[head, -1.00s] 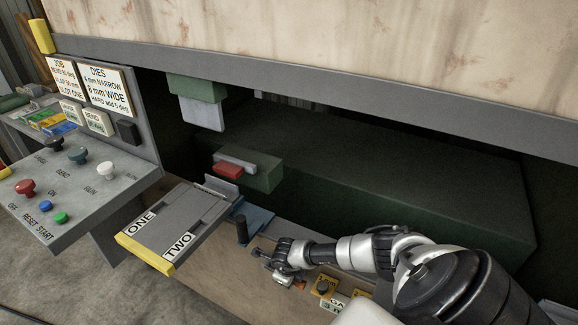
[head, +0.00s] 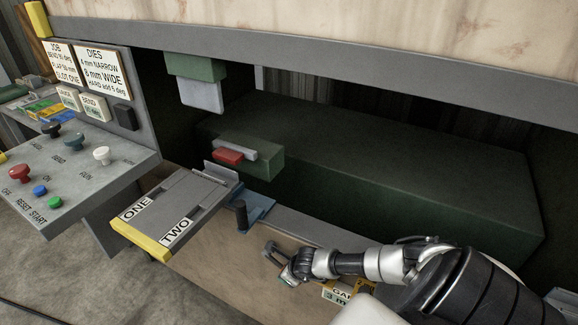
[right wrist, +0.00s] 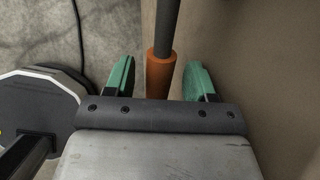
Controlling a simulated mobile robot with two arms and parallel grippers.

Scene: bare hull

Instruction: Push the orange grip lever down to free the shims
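The orange grip (right wrist: 158,76) shows in the right wrist view at the end of a dark rod (right wrist: 167,25). My right gripper (right wrist: 160,72) is open, with one green-padded finger on each side of the grip and a gap showing at both sides. I cannot tell how deep the grip sits between the fingers. In the head view my right gripper (head: 276,259) is low over the tan bench surface, and the orange grip is hidden there. No shims can be clearly made out. My left gripper is not in view.
A grey tray (head: 186,204) marked ONE and TWO and a black upright post (head: 241,214) stand left of my right gripper. A yellow piece (head: 363,285) and a label lie partly behind my arm. A control panel (head: 80,185) is at the left.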

